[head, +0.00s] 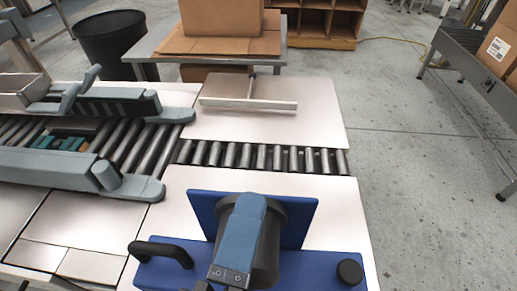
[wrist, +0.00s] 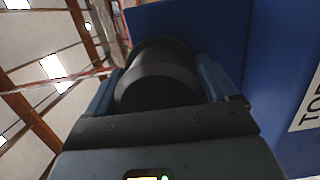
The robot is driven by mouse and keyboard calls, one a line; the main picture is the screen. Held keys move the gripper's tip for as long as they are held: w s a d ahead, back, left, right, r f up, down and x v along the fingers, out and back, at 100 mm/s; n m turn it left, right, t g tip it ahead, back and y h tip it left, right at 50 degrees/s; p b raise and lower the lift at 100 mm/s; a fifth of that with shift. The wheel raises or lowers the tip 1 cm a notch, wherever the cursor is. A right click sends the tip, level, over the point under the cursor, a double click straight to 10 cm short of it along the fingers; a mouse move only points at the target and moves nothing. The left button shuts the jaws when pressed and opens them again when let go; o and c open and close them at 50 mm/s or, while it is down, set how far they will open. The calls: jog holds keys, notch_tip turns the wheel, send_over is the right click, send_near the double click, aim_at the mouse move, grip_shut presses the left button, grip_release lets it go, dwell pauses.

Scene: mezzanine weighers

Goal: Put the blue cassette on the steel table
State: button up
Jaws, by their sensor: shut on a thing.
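The blue cassette (head: 325,275) is low in the centre of the head view, with a raised blue panel, a black loop handle at its left and a black knob at its right. My gripper (head: 242,240) is over its middle. In the wrist view my gripper (wrist: 160,85) is shut on the black round part of the blue cassette (wrist: 210,30), and part of a white lettered label shows at right. I cannot tell whether the cassette touches the surface below. A grey metal table (head: 145,57) at the back, possibly the steel table, bears cardboard.
A roller track (head: 260,157) crosses between pale plates (head: 320,120); a flat metal piece (head: 248,104) lies on the far plate. Grey guide rails (head: 75,170) stand at left. A black bin (head: 110,45) stands behind. Open floor (head: 410,200) lies right, before another conveyor (head: 465,75).

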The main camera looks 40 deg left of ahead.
jog(key=f+b, duration=0.4)
jog(key=f, duration=0.1)
jog(key=shift+a+b, duration=0.3)
jog(key=w+a+f+b, duration=0.1)
jog(key=w+a+f, duration=0.6)
jog(key=w+f, duration=0.2)
jog(key=shift+w+f+b, duration=0.2)
jog(key=shift+f+b, duration=0.15)
jog(key=shift+f, duration=0.7)
jog(key=shift+f, duration=0.15)
jog(key=o, duration=1.9)
jog(key=shift+f, duration=0.1)
jog(key=shift+c, duration=0.2)
